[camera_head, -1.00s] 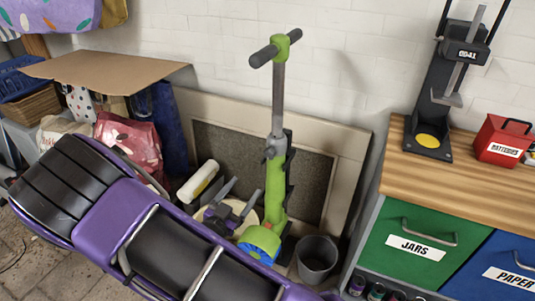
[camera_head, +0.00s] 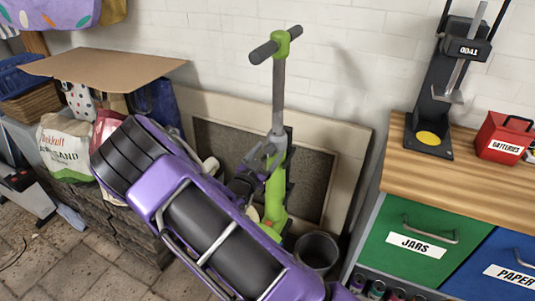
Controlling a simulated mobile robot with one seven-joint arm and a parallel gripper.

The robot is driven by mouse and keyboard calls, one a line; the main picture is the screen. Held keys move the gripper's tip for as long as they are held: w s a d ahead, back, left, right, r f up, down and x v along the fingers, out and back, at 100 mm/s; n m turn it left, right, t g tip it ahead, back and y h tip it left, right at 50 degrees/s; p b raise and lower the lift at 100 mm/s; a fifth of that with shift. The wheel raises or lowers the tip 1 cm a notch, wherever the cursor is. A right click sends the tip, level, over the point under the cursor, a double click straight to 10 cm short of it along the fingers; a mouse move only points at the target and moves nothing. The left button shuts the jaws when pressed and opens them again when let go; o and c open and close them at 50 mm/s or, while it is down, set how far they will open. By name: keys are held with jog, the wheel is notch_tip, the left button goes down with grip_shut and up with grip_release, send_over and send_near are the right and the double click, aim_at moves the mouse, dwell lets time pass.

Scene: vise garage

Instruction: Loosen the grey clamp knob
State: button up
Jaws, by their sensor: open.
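The green scooter (camera_head: 276,190) stands upright against the wall, with a grey stem (camera_head: 279,95) and a crossbar handle at the top. The grey clamp knob (camera_head: 272,143) sits where the grey stem enters the green lower column; it is small and partly covered by my gripper. My gripper (camera_head: 268,155) is open, its grey fingers at the knob's height on the left side of the column. I cannot tell whether the fingers touch the knob or stand around it. My purple arm hides the scooter's lower left part.
A grey bucket (camera_head: 316,252) stands on the floor right of the scooter. A framed board (camera_head: 330,150) leans on the wall behind it. A wooden workbench (camera_head: 470,185) with green and blue drawers is at right. Bags (camera_head: 68,145) and cardboard (camera_head: 105,68) lie at left.

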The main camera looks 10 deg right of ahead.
grip_shut()
dwell(0.3)
jog(key=shift+n, duration=0.3)
jog(key=n, duration=0.5)
jog(key=n+p, duration=0.1)
jog(key=n, duration=0.5)
jog(key=shift+w+a+n, duration=0.1)
jog(key=shift+n, duration=0.3)
jog(key=n+p, duration=0.1)
jog(key=n, duration=0.5)
jog(key=shift+n+p, duration=0.3)
jog(key=shift+p, duration=0.05)
jog(key=n, duration=0.4)
jog(key=shift+f+n+p, duration=0.15)
jog(key=shift+n+p, duration=0.25)
jog(key=shift+n, duration=0.3)
